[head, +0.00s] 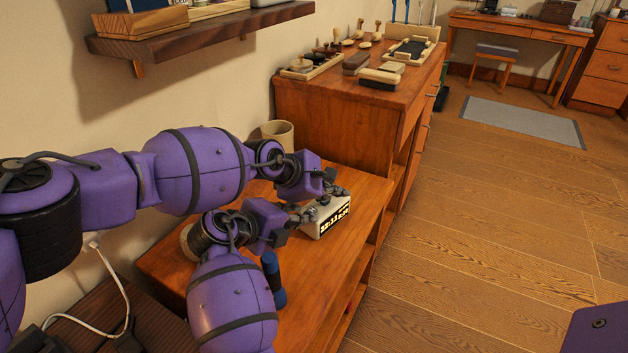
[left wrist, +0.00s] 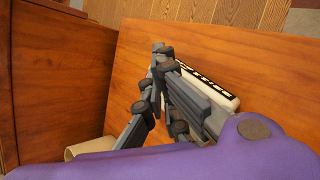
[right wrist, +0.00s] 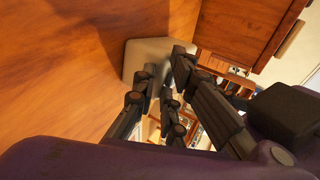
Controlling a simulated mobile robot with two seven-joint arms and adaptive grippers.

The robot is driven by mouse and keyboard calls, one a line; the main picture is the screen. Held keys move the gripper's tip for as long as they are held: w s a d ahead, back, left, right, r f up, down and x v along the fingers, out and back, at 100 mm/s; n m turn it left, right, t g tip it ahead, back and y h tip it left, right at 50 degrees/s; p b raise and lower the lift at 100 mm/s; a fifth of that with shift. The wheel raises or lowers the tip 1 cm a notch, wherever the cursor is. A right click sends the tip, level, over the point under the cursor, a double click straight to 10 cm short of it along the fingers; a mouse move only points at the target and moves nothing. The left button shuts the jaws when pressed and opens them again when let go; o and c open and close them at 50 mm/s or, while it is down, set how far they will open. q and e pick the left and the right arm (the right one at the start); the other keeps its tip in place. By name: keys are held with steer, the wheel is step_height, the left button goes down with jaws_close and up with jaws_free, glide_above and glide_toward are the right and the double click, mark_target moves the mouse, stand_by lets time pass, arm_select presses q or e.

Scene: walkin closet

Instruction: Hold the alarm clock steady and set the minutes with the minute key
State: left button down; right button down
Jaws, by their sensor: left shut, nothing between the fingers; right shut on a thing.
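The alarm clock (head: 334,229) is a pale box with a dark front and lit digits, standing on the low wooden cabinet top. My right gripper (head: 301,216) is shut on the clock at its near left end; the clock's pale body also shows in the right wrist view (right wrist: 132,62). My left gripper (head: 331,184) is shut and empty above the clock's top. In the left wrist view its closed fingertips (left wrist: 162,58) are beside the clock's upper edge (left wrist: 222,98). The minute key cannot be made out; the fingers cover much of the top.
A beige cup (head: 278,132) stands behind my left arm. The taller cabinet (head: 325,105) with trays and brushes rises beyond the clock. A wall shelf (head: 190,40) hangs above.

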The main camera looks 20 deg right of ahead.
steer(key=shift+s+a+f, duration=0.1)
steer(key=shift+s+f, duration=0.1)
steer(key=shift+f, duration=0.35)
steer(key=shift+s+f, duration=0.2)
steer(key=shift+f, duration=0.35)
arm_select(q)
steer(key=shift+r, duration=0.75)
step_height(320, 180, up, 5)
arm_select(e)
steer(key=c, duration=1.7)
jaws_free()
arm_select(q)
steer(key=shift+w+f, duration=0.1)
arm_select(e)
steer(key=shift+w, duration=0.15)
steer(key=shift+r, duration=0.1)
